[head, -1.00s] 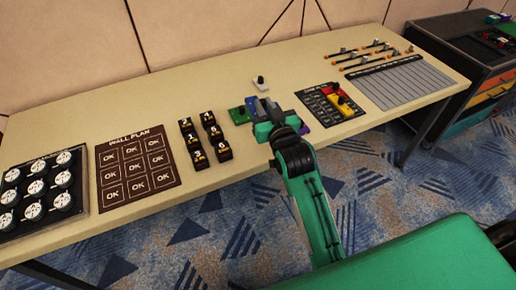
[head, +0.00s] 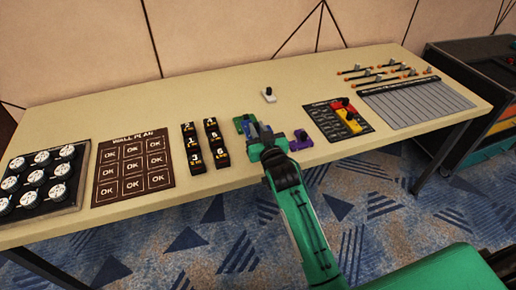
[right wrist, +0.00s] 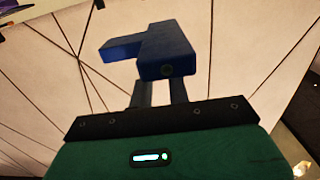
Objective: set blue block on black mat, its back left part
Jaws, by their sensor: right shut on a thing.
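My right gripper (head: 262,133) is shut on the blue block (right wrist: 165,50), an angular piece seen clearly in the right wrist view against the wall. In the head view the block is mostly hidden by the gripper, which is near the table's front, left of the black mat. The black mat (head: 322,121) lies flat with pale markings. Red and yellow blocks (head: 351,117) with black knobs stand on its right side; its back left part looks bare. My left gripper is out of view.
A white block with a black knob (head: 269,95) stands behind. Black numbered blocks (head: 205,143) stand farther left.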

